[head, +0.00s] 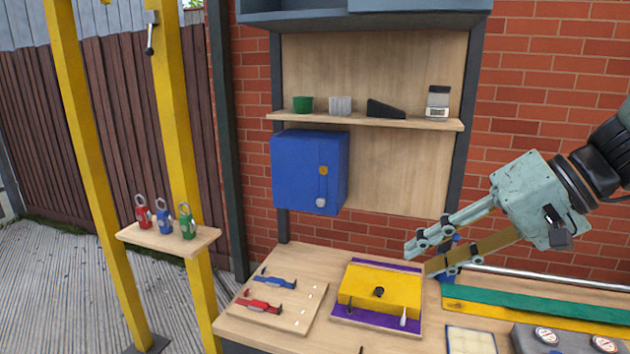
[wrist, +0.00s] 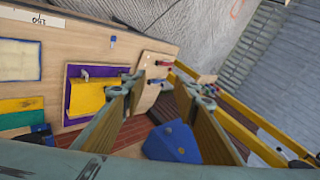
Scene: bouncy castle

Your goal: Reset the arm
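My gripper (head: 420,258) reaches in from the right in the head view, above the right part of the workbench. Its fingers are apart, with nothing seen between them. In the wrist view my gripper (wrist: 172,88) also shows its two fingers wide apart and empty. The forearm enters at the right edge, in front of the brick wall. The fingertips are just to the right of and above the yellow box (head: 360,290) in the head view. No fingertip visibly touches anything.
A blue cabinet (head: 308,170) hangs under a shelf (head: 365,120) holding small items. The workbench (head: 262,262) carries a board with red and blue tools. Padlocks stand on a small shelf (head: 170,240) at left. A grey box (head: 570,340) sits at the front right.

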